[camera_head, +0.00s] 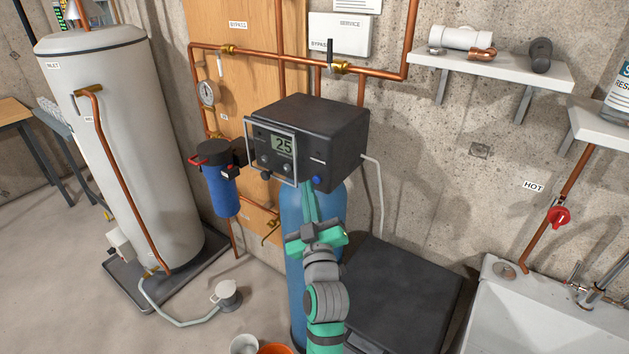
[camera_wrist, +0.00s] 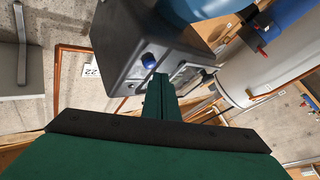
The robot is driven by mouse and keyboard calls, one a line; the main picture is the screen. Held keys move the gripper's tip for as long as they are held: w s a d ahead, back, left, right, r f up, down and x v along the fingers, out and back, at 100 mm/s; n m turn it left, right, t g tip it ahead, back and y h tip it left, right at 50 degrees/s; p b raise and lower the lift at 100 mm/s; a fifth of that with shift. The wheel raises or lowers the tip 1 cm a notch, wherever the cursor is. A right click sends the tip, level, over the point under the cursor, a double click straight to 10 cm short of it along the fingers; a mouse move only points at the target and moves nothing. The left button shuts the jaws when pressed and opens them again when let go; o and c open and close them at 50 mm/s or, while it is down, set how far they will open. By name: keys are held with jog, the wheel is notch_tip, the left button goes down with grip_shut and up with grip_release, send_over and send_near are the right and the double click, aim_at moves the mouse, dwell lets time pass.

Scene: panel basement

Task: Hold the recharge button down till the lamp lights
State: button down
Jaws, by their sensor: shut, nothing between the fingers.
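A dark grey control box (camera_head: 325,118) sits on top of a blue tank (camera_head: 300,215). I cannot make out a lit lamp.
A blue filter housing (camera_head: 222,185) and copper pipes (camera_head: 290,60) stand left of and above the box. A black lidded bin (camera_head: 400,290) is to the right, a white sink (camera_head: 540,310) farther right. A white water heater (camera_head: 125,140) stands at left.

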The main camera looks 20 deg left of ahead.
jog(key=shift+w+d, duration=0.15)
jog(key=shift+w, duration=0.15)
jog(key=shift+w+d, duration=0.15)
jog(key=shift+w, duration=0.25)
dwell(2.1)
jog(key=shift+s, duration=0.1)
dwell(1.4)
jog(key=shift+s+a, duration=0.3)
jog(key=shift+s, duration=0.4)
jog(key=shift+s+a, duration=0.3)
jog(key=shift+s, duration=0.5)
jog(key=shift+s+a, duration=0.25)
jog(key=shift+s, duration=0.5)
jog(key=shift+s+a, duration=0.3)
jog(key=shift+s, duration=0.5)
